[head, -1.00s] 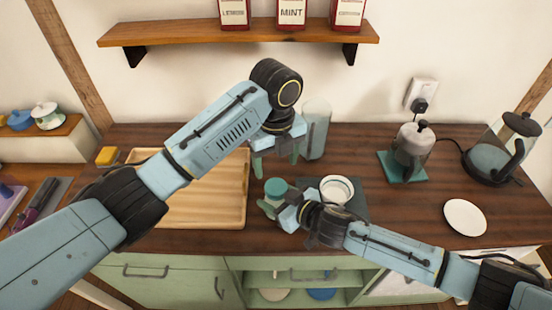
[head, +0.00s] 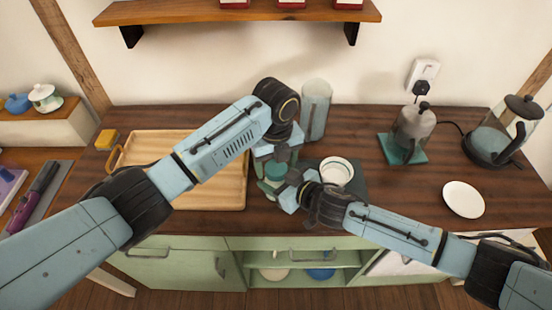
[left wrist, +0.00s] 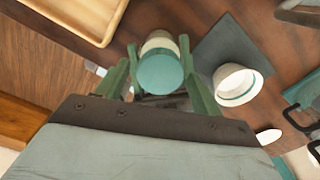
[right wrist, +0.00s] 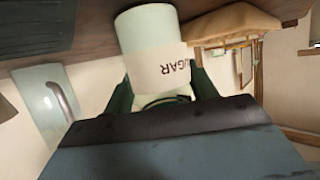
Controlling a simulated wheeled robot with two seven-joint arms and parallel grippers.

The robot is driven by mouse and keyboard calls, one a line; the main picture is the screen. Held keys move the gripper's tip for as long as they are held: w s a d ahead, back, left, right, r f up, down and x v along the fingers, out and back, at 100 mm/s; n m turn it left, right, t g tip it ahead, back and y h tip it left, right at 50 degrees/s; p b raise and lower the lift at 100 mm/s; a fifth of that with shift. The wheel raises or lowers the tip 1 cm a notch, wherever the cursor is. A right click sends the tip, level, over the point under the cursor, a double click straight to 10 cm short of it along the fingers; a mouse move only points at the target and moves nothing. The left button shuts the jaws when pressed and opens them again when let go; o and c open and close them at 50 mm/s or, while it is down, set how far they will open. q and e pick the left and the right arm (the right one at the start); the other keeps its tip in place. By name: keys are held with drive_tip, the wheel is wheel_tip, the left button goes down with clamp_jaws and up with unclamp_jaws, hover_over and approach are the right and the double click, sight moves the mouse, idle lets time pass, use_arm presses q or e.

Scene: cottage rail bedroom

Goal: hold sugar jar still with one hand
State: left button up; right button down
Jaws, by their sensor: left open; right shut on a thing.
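The sugar jar (right wrist: 158,75) is cream with a SUGAR label that reads upside down in the right wrist view. Its teal lid shows in the head view (head: 275,172) and in the left wrist view (left wrist: 160,73). My right gripper (head: 283,190) is shut on the jar's body from the right front; its fingers flank the jar in the right wrist view (right wrist: 160,85). My left gripper (head: 275,162) is open over the jar. In the left wrist view (left wrist: 158,60) its two green fingers stand on either side of the lid; I cannot tell whether they touch it.
A wooden tray (head: 230,195) lies left of the jar. A white bowl or cup (head: 337,171) stands on a dark mat just right. A tall glass jar (head: 315,110) stands behind. A French press (head: 412,130), kettle (head: 495,135) and white plate (head: 463,199) are farther right.

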use_arm(q)
drive_tip(key=c, duration=1)
drive_tip(key=n, duration=1.3)
drive_tip(key=shift+n, duration=0.3)
drive_tip(key=o, duration=1.1)
drive_tip(key=shift+c, duration=0.2)
